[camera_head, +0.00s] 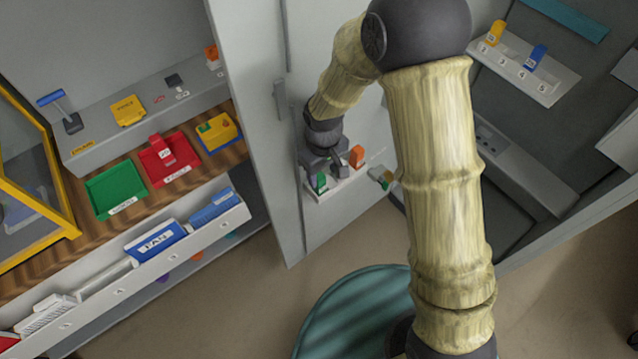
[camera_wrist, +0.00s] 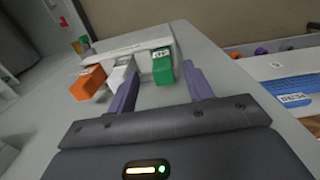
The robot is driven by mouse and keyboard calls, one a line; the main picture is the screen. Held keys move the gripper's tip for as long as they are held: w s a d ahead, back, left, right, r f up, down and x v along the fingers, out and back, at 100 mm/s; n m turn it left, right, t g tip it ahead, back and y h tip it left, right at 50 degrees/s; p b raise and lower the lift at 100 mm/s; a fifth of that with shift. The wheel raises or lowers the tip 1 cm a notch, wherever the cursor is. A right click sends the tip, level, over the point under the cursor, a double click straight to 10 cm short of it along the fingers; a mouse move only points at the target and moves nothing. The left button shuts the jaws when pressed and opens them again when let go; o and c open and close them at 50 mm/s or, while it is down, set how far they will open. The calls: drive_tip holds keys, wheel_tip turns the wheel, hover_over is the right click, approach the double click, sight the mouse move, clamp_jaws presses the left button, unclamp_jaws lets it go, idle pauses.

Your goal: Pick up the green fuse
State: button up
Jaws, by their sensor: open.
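The green fuse (camera_wrist: 163,68) sits in the right end of a white holder (camera_wrist: 132,42) on the grey door panel. In the head view the green fuse (camera_head: 320,183) shows just below my gripper (camera_head: 322,168), which hides part of the holder.
A white fuse (camera_wrist: 119,74) stands beside the green one, close to my left finger, and an orange fuse (camera_wrist: 88,82) is further left. The grey door (camera_head: 262,120) carries the holder. A shelf with a green tray (camera_head: 117,190) and red box (camera_head: 170,160) lies left.

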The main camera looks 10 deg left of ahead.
sight(322, 178)
drive_tip(key=shift+f, duration=0.15)
wheel_tip(322, 178, down, 5)
drive_tip(key=shift+a, duration=0.1)
idle(0.6)
drive_tip(key=c, duration=1)
